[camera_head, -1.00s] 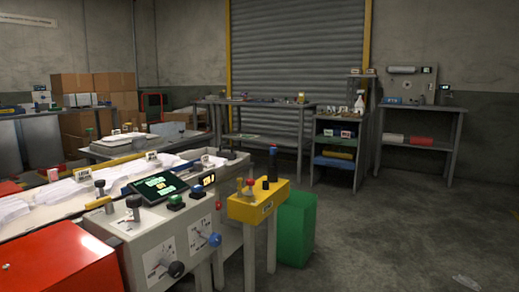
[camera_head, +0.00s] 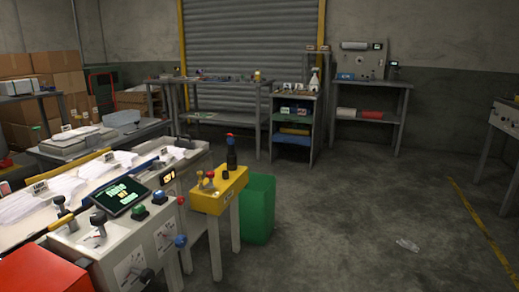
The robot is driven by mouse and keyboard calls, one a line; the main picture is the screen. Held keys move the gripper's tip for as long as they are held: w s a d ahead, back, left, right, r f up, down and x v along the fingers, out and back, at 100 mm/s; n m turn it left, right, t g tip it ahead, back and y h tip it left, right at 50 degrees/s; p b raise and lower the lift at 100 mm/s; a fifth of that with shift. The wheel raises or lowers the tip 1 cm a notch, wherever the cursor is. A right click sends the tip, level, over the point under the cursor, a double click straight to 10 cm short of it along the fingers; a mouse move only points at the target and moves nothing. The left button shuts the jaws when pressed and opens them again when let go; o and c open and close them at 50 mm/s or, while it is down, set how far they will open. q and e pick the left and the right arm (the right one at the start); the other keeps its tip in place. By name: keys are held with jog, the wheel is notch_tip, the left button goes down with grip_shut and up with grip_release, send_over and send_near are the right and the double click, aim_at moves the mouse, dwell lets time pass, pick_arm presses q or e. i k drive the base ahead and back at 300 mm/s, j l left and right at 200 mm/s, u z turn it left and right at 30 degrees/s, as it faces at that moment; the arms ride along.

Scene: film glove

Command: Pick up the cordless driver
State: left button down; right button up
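I cannot make out the cordless driver for certain. Several small tools and parts lie on the long grey workbench (camera_head: 222,83) against the shutter, too small to name. A dark bottle-like object with a red top (camera_head: 231,150) stands upright on the yellow stand (camera_head: 232,185), beside small knobs and levers. Neither of my grippers is in view.
A machine table with a control panel (camera_head: 122,196) and white film piles fills the left. A red box (camera_head: 45,272) is at lower left and a green bin (camera_head: 258,205) beside the stand. Open floor (camera_head: 350,210) lies right, with a clear scrap (camera_head: 407,244) and another table (camera_head: 504,120).

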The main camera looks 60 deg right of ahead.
aim_at(231, 141)
jog(key=z, duration=1.85)
